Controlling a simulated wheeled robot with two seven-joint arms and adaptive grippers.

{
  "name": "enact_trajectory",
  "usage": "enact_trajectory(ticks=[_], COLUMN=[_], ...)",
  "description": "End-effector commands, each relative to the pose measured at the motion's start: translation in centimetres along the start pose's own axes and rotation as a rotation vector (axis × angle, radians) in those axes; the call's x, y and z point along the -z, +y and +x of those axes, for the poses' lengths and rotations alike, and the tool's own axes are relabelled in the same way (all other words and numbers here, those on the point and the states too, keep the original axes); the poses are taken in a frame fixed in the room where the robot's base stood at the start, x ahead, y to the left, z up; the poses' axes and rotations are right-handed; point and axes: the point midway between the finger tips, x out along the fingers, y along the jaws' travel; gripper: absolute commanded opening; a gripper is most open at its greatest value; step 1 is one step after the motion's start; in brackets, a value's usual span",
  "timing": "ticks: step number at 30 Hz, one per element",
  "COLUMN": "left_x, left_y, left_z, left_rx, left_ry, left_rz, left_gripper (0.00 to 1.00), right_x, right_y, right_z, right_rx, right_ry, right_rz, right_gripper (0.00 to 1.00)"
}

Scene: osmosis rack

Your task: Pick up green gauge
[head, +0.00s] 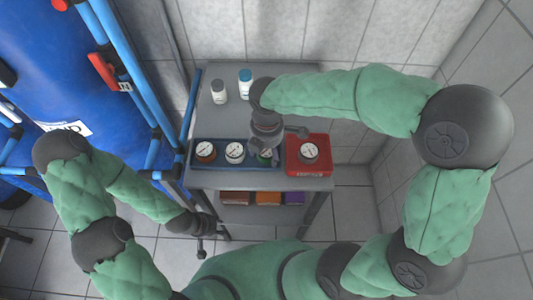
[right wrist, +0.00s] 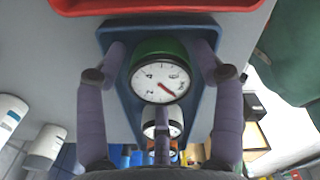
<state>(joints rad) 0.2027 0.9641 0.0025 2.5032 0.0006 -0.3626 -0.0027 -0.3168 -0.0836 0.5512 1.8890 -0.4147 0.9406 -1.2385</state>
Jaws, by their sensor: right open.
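The green gauge (right wrist: 160,75) has a white dial with a red needle and a green rim. In the right wrist view it sits at one end of the blue tray (right wrist: 125,38). My right gripper (right wrist: 160,62) is open, with one finger on each side of the gauge. In the head view the right gripper (head: 268,150) is over the tray and mostly hides the green gauge (head: 265,154). My left gripper (head: 200,236) hangs empty in front of the table at lower left; its jaw state is too small to tell.
The blue tray also holds a gauge with a reddish rim (head: 205,150) and a white gauge (head: 235,150). A red tray (head: 308,170) with another gauge (head: 308,151) stands to the right. Coloured bins sit below.

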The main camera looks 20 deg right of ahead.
Motion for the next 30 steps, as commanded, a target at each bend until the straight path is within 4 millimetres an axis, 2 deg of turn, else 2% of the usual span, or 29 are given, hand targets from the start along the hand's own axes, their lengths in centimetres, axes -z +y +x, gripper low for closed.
enact_trajectory(ticks=[3, 4, 6, 8, 20, 26, 30], left_x=[0.0, 0.0, 0.0, 0.0, 0.0, 0.0, -0.1], left_y=[0.0, 0.0, 0.0, 0.0, 0.1, 0.4, 0.7], left_z=[-0.1, -0.1, -0.1, -0.1, -0.2, -1.0, -1.9], left_rx=[0.0, 0.0, 0.0, 0.0, 0.0, 0.0, 0.0], left_ry=[0.0, 0.0, 0.0, 0.0, 0.0, 0.0, 0.0], left_rz=[0.0, 0.0, 0.0, 0.0, 0.0, 0.0, 0.0], left_gripper=[0.4, 0.4, 0.4, 0.4, 0.4, 0.4, 0.4], right_x=[0.0, 0.0, 0.0, 0.0, 0.0, 0.0, 0.2], right_y=[0.0, 0.0, 0.0, 0.0, 0.0, 0.1, -0.5], right_z=[-0.1, -0.1, -0.1, -0.1, -0.4, -2.2, -4.2], right_rx=[0.0, 0.0, 0.0, 0.0, 0.0, -0.002, -0.002], right_ry=[0.0, 0.0, 0.0, 0.0, 0.0, 0.0, 0.0], right_rz=[0.0, 0.0, 0.0, 0.0, 0.0, 0.0, 0.0], right_gripper=[0.68, 0.62, 0.42, 0.27, 0.27, 0.27, 0.27])
